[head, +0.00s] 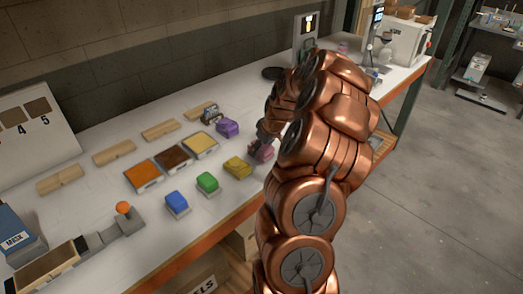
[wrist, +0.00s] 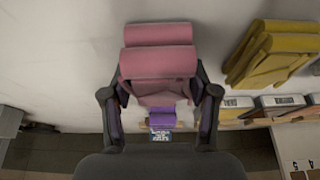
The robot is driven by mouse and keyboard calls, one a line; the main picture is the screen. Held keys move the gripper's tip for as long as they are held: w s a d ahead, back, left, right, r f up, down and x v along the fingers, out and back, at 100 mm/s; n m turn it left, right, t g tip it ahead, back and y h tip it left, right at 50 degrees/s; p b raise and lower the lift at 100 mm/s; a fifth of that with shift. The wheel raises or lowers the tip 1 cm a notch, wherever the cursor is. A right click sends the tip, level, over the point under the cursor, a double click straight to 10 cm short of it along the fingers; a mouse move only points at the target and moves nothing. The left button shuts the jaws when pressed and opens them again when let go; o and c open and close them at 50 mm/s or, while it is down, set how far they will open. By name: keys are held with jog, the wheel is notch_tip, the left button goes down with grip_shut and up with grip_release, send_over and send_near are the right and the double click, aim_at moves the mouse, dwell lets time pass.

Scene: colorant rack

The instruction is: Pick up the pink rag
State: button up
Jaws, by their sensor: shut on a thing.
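The pink rag (head: 263,153) is a folded cloth near the front edge of the table in the head view, at the tip of my arm. In the wrist view the pink rag (wrist: 160,62) fills the upper middle, its near end between the two dark fingers. My gripper (wrist: 160,94) is shut on it, one finger at each side. In the head view my gripper (head: 266,136) is small and partly hidden by my copper arm. I cannot tell whether the rag touches the table.
A yellow rag (head: 237,167) lies close to the left, with a green rag (head: 208,183) and a blue rag (head: 177,203) further along. A purple rag (head: 228,128) lies behind. Trays of orange, brown and yellow powder (head: 201,145) stand behind the row.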

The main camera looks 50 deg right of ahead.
jog(key=shift+r+b, duration=1.05)
jog(key=shift+r, duration=0.4)
jog(key=shift+s+a+r, duration=0.15)
jog(key=shift+r, duration=0.1)
jog(key=s+a+b, duration=0.1)
jog(key=s+a, duration=0.2)
jog(key=s+a+r+b, duration=0.1)
jog(key=s+a+b, duration=0.1)
jog(key=s+a, duration=0.2)
jog(key=s+a+b, duration=0.2)
jog(key=s+a, duration=0.1)
jog(key=a, duration=0.1)
jog(key=shift+s+a+r, duration=0.1)
jog(key=shift+s+r, duration=0.2)
jog(key=shift+s, duration=0.1)
